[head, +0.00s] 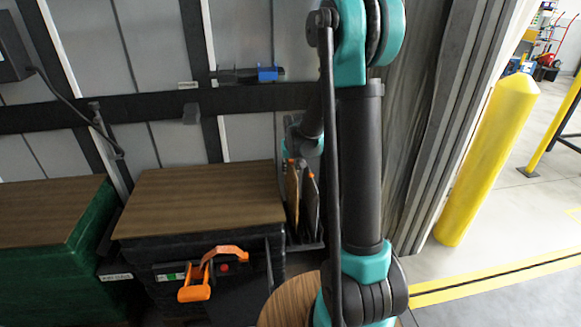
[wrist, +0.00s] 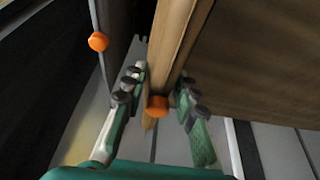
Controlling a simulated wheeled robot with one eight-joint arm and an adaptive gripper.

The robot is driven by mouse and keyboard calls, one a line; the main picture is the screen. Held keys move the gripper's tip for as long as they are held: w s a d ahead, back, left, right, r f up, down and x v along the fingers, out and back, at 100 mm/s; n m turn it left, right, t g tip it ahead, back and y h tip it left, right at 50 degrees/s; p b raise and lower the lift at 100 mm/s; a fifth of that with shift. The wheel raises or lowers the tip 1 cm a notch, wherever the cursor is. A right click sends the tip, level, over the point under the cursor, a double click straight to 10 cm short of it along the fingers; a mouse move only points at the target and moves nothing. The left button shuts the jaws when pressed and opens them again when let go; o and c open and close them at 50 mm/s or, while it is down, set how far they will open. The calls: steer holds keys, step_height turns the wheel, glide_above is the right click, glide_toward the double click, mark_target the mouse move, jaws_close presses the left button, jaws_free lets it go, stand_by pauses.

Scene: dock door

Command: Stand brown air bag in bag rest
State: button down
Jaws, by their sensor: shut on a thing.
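The brown air bag (head: 293,196) stands nearly upright between the wooden-topped crate and a dark bag (head: 312,206). My gripper (head: 300,152) is above it, partly hidden by my arm. In the wrist view, my gripper (wrist: 161,84) is shut on the upper edge of the brown air bag (wrist: 170,45), with a finger on each side of its orange valve (wrist: 157,106). The dark bag (wrist: 116,40), with its own orange knob, is beside it, apart. The dark bag rest (head: 304,245) shows low beneath the bags. Whether the brown bag's bottom is seated there, I cannot tell.
The dark crate (head: 200,200) with a brown top and orange handle is close on the left. A green crate (head: 85,240) is farther left. The ribbed wall is behind. A yellow post (head: 488,160) and open floor are to the right.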

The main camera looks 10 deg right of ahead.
mark_target(293, 169)
step_height(293, 169, down, 6)
stand_by(0.5)
steer(key=shift+f, duration=0.7)
stand_by(0.4)
steer(key=c, duration=1.1)
jaws_free()
steer(key=v, duration=1.1)
steer(key=shift+s+r, duration=0.15)
steer(key=shift+r, duration=0.05)
steer(key=shift+s+r, duration=0.3)
steer(key=s+d+f, duration=0.1)
steer(key=s+d, duration=0.1)
steer(key=s, duration=1)
steer(key=s+d, duration=0.2)
steer(key=s, duration=1.1)
steer(key=shift+f, duration=0.4)
